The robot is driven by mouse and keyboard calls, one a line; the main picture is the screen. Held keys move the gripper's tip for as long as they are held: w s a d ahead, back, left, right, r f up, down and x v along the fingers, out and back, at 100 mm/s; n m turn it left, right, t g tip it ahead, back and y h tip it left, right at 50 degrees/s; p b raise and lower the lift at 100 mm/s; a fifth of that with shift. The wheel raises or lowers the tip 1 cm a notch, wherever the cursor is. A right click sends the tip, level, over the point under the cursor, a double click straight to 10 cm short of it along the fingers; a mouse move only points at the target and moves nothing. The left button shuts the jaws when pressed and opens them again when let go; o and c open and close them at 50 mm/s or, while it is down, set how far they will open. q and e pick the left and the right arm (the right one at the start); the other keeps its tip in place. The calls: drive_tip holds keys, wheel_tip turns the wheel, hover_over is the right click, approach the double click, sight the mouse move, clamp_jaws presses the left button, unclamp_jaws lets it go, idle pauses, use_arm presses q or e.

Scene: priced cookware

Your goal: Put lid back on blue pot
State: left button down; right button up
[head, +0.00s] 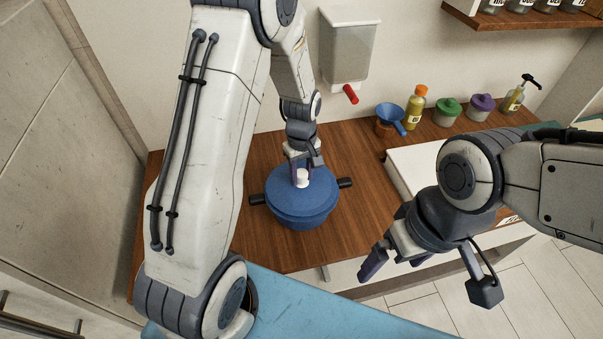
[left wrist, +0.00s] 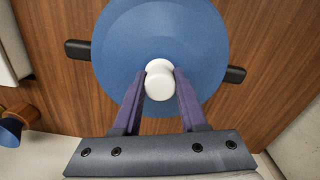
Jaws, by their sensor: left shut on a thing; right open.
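The blue pot (head: 304,217) stands on the wooden counter, with a black handle on each side. The blue lid (head: 284,186) is over the pot's mouth and covers it; I cannot tell whether it is fully seated. My left gripper (head: 301,176) is above the lid, shut on its white knob (head: 302,178). In the left wrist view the two purple fingers hold the white knob (left wrist: 159,80) at the middle of the lid (left wrist: 130,35). My right gripper (head: 388,262) is open and empty, in front of the counter's edge, to the right of the pot.
The wooden counter (head: 250,240) has free room around the pot. At the back right stand a blue funnel (head: 390,117), a yellow bottle (head: 416,107), a green-lidded jar (head: 447,111), a purple-lidded jar (head: 482,107) and a pump bottle (head: 516,95). A dispenser (head: 348,50) hangs on the wall.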

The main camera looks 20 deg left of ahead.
use_arm(q)
unclamp_jaws()
idle(0.5)
drive_tip(key=shift+r, duration=0.1)
drive_tip(key=shift+r+p, duration=3.05)
drive_tip(key=shift+r, duration=0.4)
clamp_jaws()
drive_tip(key=shift+f, duration=0.25)
